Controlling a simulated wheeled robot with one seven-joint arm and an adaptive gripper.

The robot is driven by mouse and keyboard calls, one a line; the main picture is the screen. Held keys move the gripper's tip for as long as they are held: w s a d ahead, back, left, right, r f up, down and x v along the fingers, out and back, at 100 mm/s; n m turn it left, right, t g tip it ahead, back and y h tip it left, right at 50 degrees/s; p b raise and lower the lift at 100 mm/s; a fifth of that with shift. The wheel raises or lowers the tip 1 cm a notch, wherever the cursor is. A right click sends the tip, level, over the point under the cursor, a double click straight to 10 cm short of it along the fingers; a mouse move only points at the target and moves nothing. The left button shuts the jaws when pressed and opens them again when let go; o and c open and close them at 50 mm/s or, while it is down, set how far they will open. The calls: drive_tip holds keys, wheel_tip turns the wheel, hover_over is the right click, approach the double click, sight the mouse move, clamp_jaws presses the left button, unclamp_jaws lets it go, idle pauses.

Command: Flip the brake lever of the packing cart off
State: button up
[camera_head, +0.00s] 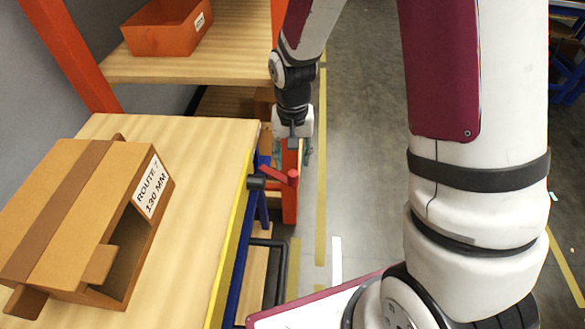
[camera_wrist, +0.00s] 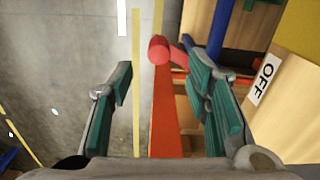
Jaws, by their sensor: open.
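The brake lever (camera_head: 280,175) is a red bar with a round red knob at its end. It sticks out to the right from a dark pivot (camera_head: 257,182) on the side of the packing cart (camera_head: 215,150). In the wrist view the lever's red knob (camera_wrist: 159,49) shows just beyond and between the fingertips, not visibly touched. A white OFF label (camera_wrist: 266,78) is at the right there. My gripper (camera_wrist: 158,78) is open and empty, with teal finger pads. In the head view my gripper (camera_head: 293,150) points down just behind the lever, its fingers partly hidden.
A cardboard box (camera_head: 60,215) marked ROUTE 7 130 MM stands on the cart's wooden top. An orange rack with an orange bin (camera_head: 165,27) stands behind. An orange beam (camera_wrist: 165,120) lies below the fingers. Grey floor (camera_head: 350,150) to the right is open.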

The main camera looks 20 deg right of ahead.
drive_tip(key=shift+r, duration=2.05)
